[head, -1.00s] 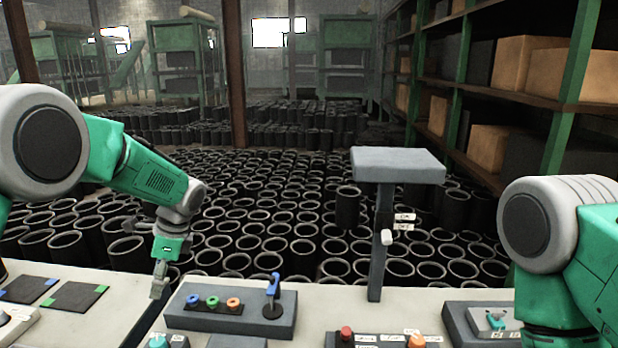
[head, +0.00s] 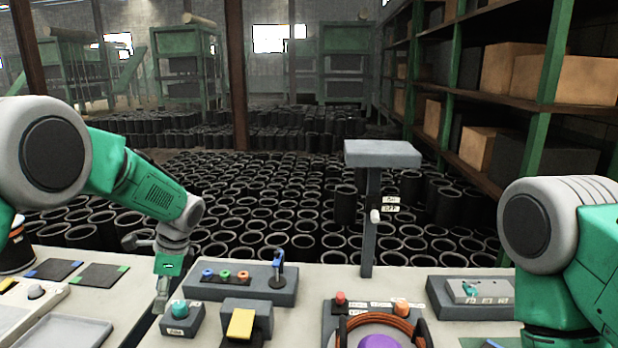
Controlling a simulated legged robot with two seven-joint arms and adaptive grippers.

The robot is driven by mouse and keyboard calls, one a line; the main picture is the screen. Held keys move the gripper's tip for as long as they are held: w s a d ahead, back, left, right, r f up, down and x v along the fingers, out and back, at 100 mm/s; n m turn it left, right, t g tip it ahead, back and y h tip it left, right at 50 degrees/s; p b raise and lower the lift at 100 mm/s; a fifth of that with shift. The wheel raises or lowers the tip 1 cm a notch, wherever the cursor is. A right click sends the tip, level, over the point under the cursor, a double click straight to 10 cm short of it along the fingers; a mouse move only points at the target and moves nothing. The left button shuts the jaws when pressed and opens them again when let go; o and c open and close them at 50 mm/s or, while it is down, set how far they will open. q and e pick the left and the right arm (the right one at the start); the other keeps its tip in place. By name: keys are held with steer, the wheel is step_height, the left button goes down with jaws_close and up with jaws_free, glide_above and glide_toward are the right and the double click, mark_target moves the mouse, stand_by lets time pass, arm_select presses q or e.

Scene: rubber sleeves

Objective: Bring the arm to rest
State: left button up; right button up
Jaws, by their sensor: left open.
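My left gripper (head: 161,297) hangs from the left arm with its fingers pointing down. It is open and shows nothing between its fingers. It is just left of a small grey box with a teal knob (head: 179,309), near the front part of the table (head: 130,278); whether it touches anything I cannot tell. My right arm comes in at the right edge, bent downward, and its gripper is out of the picture.
A grey block with coloured rings (head: 225,276) and a box with a yellow pad (head: 241,323) stand right of the gripper. A post with a grey top (head: 382,153) rises mid-table. An orange cable coil (head: 412,328) lies in front. Several black rubber sleeves (head: 255,223) cover the floor behind.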

arm_select(q)
steer(key=s+d+f+n+h, duration=0.2)
steer(key=s+f+n, duration=0.1)
steer(key=s+f, duration=0.7)
steer(key=s+d+f+n+h, duration=0.1)
steer(key=s+f+n+h, duration=0.15)
steer(key=s+f, duration=0.8)
steer(key=s+n+t, duration=0.1)
steer(key=s+n, duration=0.8)
steer(key=s, duration=1.2)
step_height(320, 180, down, 16)
steer(key=w+m+t+b, duration=0.1)
steer(key=w+b, duration=0.1)
steer(key=b, duration=1.6)
steer(key=shift+d+f+y, duration=0.25)
steer(key=shift+d+y, duration=0.1)
steer(key=shift+d, duration=0.1)
arm_select(e)
step_height(320, 180, down, 18)
steer(key=shift+w, duration=0.2)
